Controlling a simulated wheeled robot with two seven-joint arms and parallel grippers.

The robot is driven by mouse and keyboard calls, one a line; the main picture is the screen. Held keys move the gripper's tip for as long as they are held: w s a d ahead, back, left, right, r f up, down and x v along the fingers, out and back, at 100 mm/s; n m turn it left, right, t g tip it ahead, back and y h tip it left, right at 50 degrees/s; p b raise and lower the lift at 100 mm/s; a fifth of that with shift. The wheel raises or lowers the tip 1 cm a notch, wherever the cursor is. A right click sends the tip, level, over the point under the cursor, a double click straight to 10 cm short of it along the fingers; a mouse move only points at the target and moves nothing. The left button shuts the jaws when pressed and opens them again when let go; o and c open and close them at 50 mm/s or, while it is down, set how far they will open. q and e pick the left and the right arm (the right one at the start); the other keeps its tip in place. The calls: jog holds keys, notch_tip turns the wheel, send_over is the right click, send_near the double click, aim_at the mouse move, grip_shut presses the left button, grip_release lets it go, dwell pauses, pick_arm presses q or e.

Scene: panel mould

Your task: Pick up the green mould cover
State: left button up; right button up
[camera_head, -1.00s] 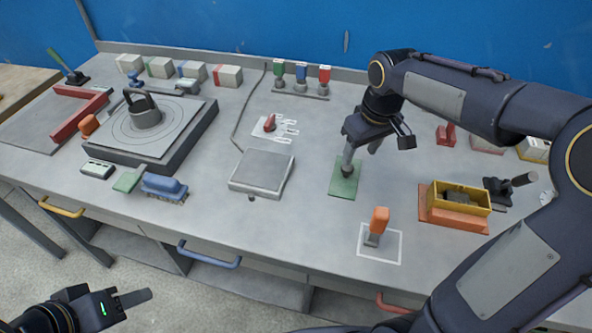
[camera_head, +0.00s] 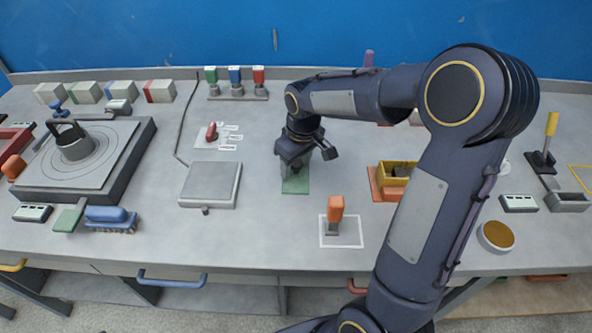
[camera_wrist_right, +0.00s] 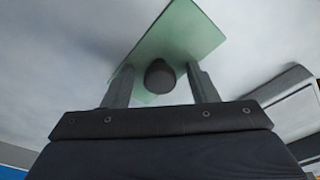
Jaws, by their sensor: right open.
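The green mould cover (camera_head: 296,187) is a flat green plate lying on the bench, with the upper part hidden under my right gripper (camera_head: 294,172). In the right wrist view the cover (camera_wrist_right: 190,35) shows as a pale green plate with a dark round knob (camera_wrist_right: 160,76). My right gripper (camera_wrist_right: 162,88) is open there, one finger on each side of the knob, with a gap visible beside it. I cannot tell whether either finger touches it. My left gripper is out of view.
A grey square plate (camera_head: 210,184) lies left of the cover. An orange-handled tool (camera_head: 335,212) stands in a white outline in front. A yellow box (camera_head: 394,174) on an orange base is to the right. Bench surface between them is clear.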

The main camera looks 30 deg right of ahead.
jog(key=c, duration=1.1)
